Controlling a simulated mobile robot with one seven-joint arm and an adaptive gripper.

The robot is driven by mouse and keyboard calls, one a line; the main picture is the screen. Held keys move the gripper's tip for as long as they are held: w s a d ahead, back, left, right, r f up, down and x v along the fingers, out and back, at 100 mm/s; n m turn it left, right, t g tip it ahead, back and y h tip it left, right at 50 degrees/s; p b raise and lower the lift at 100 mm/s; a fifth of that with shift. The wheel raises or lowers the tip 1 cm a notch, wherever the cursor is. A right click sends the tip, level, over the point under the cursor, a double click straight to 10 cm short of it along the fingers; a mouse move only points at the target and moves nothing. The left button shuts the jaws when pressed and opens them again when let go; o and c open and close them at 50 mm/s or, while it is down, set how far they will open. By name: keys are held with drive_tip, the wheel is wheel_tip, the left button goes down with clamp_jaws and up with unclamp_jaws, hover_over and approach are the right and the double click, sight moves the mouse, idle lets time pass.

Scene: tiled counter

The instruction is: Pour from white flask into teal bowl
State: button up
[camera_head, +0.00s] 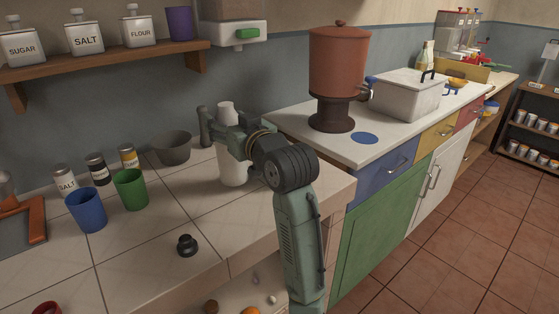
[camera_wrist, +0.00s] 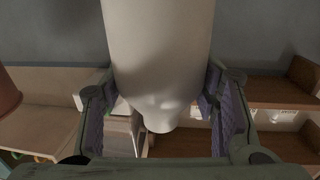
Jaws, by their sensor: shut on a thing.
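The white flask (camera_head: 232,170) is upright over the tiled counter, near its right end. I cannot tell whether its base touches the tiles. My gripper (camera_head: 224,130) is shut around the flask's upper part, and its fingers hide some of it. In the wrist view the flask (camera_wrist: 158,60) fills the middle between the two finger pads. A bowl (camera_head: 171,150) that looks dark grey rather than clearly teal stands on the counter by the wall, left of the flask and apart from it. The bowl's inside is mostly in shadow.
A blue cup (camera_head: 86,212) and a green cup (camera_head: 131,190) stand left of the bowl, with several small jars behind. A small black knob-like object (camera_head: 187,245) lies in front. A shelf (camera_head: 110,60) with jars hangs above. The tiles between bowl and flask look clear.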

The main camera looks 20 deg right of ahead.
sight(226, 104)
drive_tip(key=shift+r+p, duration=2)
drive_tip(key=shift+r, duration=0.6)
drive_tip(key=shift+s+f, duration=0.15)
